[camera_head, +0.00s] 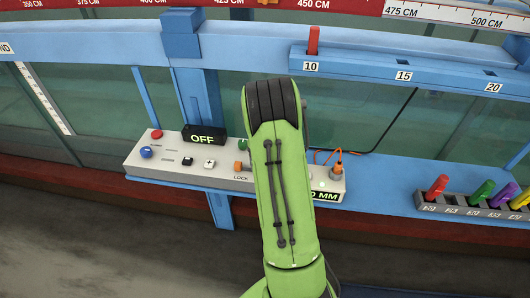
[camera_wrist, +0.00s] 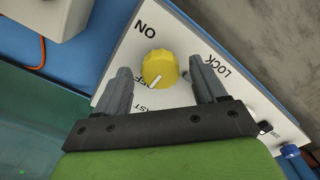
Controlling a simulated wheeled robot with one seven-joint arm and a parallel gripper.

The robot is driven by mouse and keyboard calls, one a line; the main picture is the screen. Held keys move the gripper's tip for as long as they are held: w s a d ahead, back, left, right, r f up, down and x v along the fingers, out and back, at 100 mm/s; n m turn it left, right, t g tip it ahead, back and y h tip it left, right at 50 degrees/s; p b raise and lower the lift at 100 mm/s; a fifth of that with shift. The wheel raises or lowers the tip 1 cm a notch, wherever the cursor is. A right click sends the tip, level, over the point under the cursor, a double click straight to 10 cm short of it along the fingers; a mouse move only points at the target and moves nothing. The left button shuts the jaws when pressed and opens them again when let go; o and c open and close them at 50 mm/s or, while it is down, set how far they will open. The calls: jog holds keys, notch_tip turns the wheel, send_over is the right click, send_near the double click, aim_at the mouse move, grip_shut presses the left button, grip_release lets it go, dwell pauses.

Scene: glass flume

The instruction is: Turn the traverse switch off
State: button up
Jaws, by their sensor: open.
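The traverse switch appears to be the yellow knob (camera_wrist: 159,66) on a white panel (camera_wrist: 118,62) in the wrist view. Its white pointer line aims down-left, near a partly hidden label ending in "FF"; "ON" is printed above the knob. Another partly covered label ends in "ST". My gripper (camera_wrist: 161,72) is open, one finger on each side of the knob, with a visible gap at least on the right. Contact at the left cannot be told. In the head view, my arm hides the knob and my fingers over the control panel (camera_head: 170,172).
A black display (camera_head: 203,136) reads "OFF". Red (camera_head: 157,134) and blue (camera_head: 146,152) buttons and an orange part (camera_head: 238,167) by "LOCK" share the panel. An orange cable plug (camera_head: 337,167) stands right of my arm. A rack (camera_head: 450,208) of coloured pegs lies farther right.

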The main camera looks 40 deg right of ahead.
notch_tip(320, 180, up, 15)
jog(key=p, duration=0.1)
jog(key=shift+p, duration=0.3)
jog(key=shift+r, duration=0.1)
jog(key=s+a+r+t, duration=0.1)
jog(key=s+a+r, duration=0.2)
jog(key=a+r, duration=0.35)
jog(key=s+a+r+t, duration=0.2)
jog(key=a+r, duration=0.1)
jog(key=a, duration=0.7)
jog(key=s+a+f+t, duration=0.1)
jog(key=s+a, duration=0.4)
jog(key=s, duration=0.2)
jog(key=s+a+f+n+t, duration=0.1)
jog(key=s+a, duration=0.4)
jog(key=s, duration=0.3)
jog(key=shift+t, duration=0.3)
